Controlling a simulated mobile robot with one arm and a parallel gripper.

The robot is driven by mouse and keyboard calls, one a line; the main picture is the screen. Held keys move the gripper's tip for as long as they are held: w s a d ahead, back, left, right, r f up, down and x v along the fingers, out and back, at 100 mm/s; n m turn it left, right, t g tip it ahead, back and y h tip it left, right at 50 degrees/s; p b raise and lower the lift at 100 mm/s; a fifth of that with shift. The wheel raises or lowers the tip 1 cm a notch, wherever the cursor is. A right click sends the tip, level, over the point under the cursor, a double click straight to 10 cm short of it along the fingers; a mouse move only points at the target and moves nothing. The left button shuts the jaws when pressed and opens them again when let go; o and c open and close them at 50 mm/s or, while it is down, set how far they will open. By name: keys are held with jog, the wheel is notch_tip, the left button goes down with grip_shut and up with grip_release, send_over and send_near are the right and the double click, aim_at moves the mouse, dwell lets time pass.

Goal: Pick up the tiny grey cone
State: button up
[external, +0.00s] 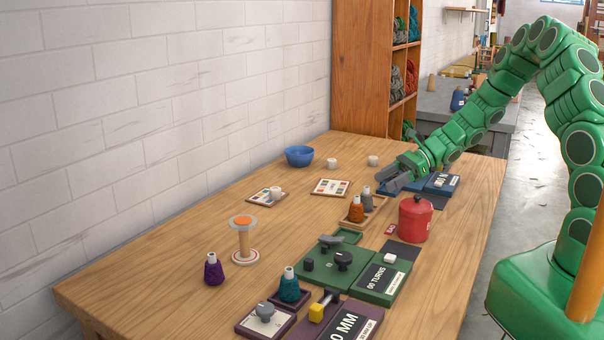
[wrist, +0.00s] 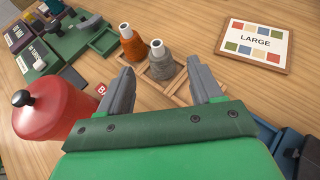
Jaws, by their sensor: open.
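The tiny grey cone (external: 366,200) is a small grey wool skein on a pale core, standing upright in a wooden tray (external: 379,206). In the wrist view the grey cone (wrist: 161,64) stands ahead of my open fingers, near the middle of the gap between them. An orange cone (wrist: 132,45) stands right beside it, to its left, and also shows in the external view (external: 356,210). My gripper (external: 386,187) is open and empty, close to the grey cone. In the wrist view my two fingers (wrist: 163,88) show on either side of the lower picture.
A red canister (external: 415,219) stands close by my gripper. A card marked LARGE (wrist: 254,45) lies beyond the tray. Green and purple machine boxes (external: 352,270) fill the near table. A blue bowl (external: 299,156) and two small white pots stand further back.

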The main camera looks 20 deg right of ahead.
aim_at(367, 193)
jog(key=shift+x, duration=3.85)
jog(key=shift+s, duration=0.1)
jog(key=shift+c, duration=0.5)
jog(key=c, duration=1)
